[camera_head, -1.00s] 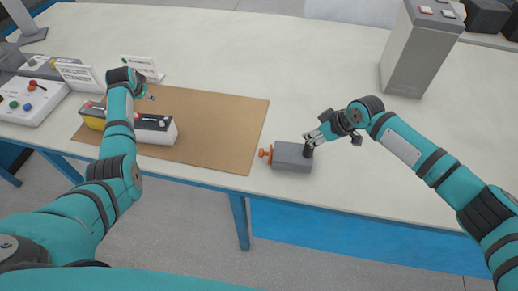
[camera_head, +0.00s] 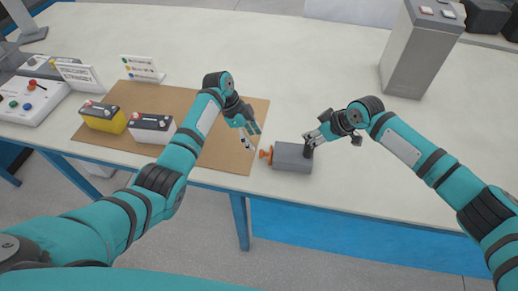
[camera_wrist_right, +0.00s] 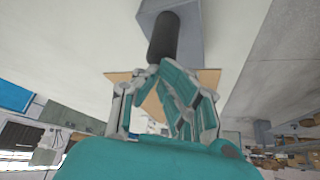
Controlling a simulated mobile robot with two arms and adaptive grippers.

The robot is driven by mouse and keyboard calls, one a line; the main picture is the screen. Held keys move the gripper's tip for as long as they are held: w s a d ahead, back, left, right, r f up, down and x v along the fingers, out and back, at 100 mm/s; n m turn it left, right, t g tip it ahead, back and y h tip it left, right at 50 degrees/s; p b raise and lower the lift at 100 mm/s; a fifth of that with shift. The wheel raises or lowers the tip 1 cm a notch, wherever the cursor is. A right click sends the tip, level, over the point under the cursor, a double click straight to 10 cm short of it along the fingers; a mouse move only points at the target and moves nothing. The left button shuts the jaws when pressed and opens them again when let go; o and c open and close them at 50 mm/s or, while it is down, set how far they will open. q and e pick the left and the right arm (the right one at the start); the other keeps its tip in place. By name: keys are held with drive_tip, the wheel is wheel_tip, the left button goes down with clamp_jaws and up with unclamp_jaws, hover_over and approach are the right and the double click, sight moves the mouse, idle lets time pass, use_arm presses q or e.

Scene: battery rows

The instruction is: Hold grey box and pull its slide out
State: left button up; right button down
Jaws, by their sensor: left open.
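The grey box (camera_head: 290,158) lies on the table just right of the brown mat, with an orange knob (camera_head: 266,155) on its left end. A black upright post stands on its right part and shows large in the right wrist view (camera_wrist_right: 164,38). My right gripper (camera_head: 312,140) is at this post, its fingers closed around the post's end; the fingers partly hide the contact. My left gripper (camera_head: 250,140) is open and empty, just above and left of the orange knob, apart from it.
A yellow battery (camera_head: 104,118) and a white battery (camera_head: 152,127) stand on the brown mat (camera_head: 215,160). Small signs and a button panel (camera_head: 30,100) are at left. A tall grey unit (camera_head: 415,55) stands at back right. The table's middle is clear.

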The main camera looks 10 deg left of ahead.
use_arm(q)
drive_tip(key=x, duration=0.6)
drive_tip(key=shift+d+f, duration=0.15)
drive_tip(key=shift+f, duration=0.2)
clamp_jaws()
